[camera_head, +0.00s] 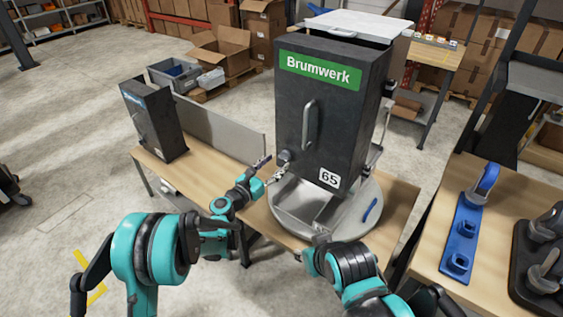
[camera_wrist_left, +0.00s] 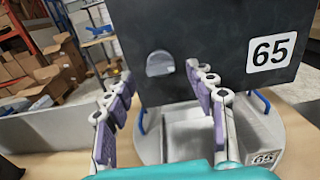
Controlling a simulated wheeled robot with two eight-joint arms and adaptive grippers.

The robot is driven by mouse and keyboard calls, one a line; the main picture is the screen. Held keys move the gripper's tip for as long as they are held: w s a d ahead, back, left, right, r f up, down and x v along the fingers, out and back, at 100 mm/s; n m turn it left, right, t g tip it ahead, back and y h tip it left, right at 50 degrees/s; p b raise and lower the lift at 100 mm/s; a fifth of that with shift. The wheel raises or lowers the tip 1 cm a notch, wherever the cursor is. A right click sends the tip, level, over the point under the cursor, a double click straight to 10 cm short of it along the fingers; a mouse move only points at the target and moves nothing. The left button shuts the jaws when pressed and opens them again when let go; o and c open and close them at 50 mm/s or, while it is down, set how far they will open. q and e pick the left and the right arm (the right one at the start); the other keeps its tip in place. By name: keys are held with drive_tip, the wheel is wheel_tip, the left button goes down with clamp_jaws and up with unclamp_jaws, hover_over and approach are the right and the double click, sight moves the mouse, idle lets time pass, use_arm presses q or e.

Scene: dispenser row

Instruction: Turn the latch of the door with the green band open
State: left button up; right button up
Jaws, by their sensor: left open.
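The dark dispenser door with the green band (camera_head: 320,70) reading "Brumwerk" stands upright and looks closed, with a vertical bar handle (camera_head: 310,123) and a "65" label. Its small grey latch (camera_head: 284,156) is low on the door's left side; it also shows as a rounded grey knob in the left wrist view (camera_wrist_left: 159,63). My left gripper (camera_head: 269,168) is open, just in front of and below the latch, apart from it. In the left wrist view its purple-padded fingers (camera_wrist_left: 160,88) are spread with nothing between them. My right arm's end (camera_head: 317,252) is low in the middle; its fingers cannot be made out.
A round grey base with a tray (camera_head: 295,208) sits under the dispenser. A smaller dark dispenser (camera_head: 152,118) with a blue band stands left on the wooden bench, beside a low grey panel (camera_head: 222,130). A blue holder (camera_head: 463,235) is on the right table.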

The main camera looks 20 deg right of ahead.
sight(282, 158)
use_arm(q)
drive_tip(key=shift+b+x, duration=0.3)
drive_tip(key=shift+x, duration=1.55)
drive_tip(key=shift+c, duration=0.3)
drive_tip(key=c, duration=1.1)
